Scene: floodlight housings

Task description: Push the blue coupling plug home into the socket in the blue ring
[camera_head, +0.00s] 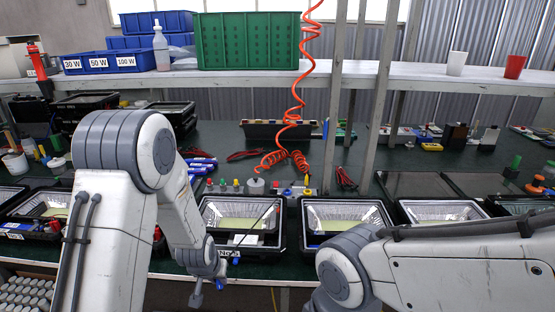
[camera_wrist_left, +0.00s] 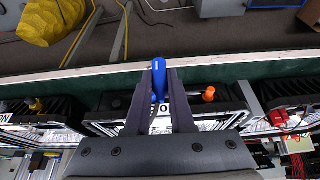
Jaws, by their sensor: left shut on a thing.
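My left gripper (camera_head: 209,284) is low at the front edge of the bench, in front of an open floodlight housing (camera_head: 287,238). In the left wrist view its two dark fingers (camera_wrist_left: 160,84) are shut on the blue coupling plug (camera_wrist_left: 158,72), whose rounded end sticks out past the fingertips. A small blue spot (camera_head: 235,261) shows at the housing's front side in the head view; I cannot tell if it is the blue ring. The socket is not clearly seen, and the plug looks apart from any socket. My right gripper is out of the picture.
Another open housing (camera_head: 346,215) stands to the right. Several coloured plugs stand in a row (camera_head: 238,187) behind the housings. An orange coiled hose (camera_head: 292,115) hangs over the bench. In the left wrist view an orange knob (camera_wrist_left: 208,94) sits right of the fingers.

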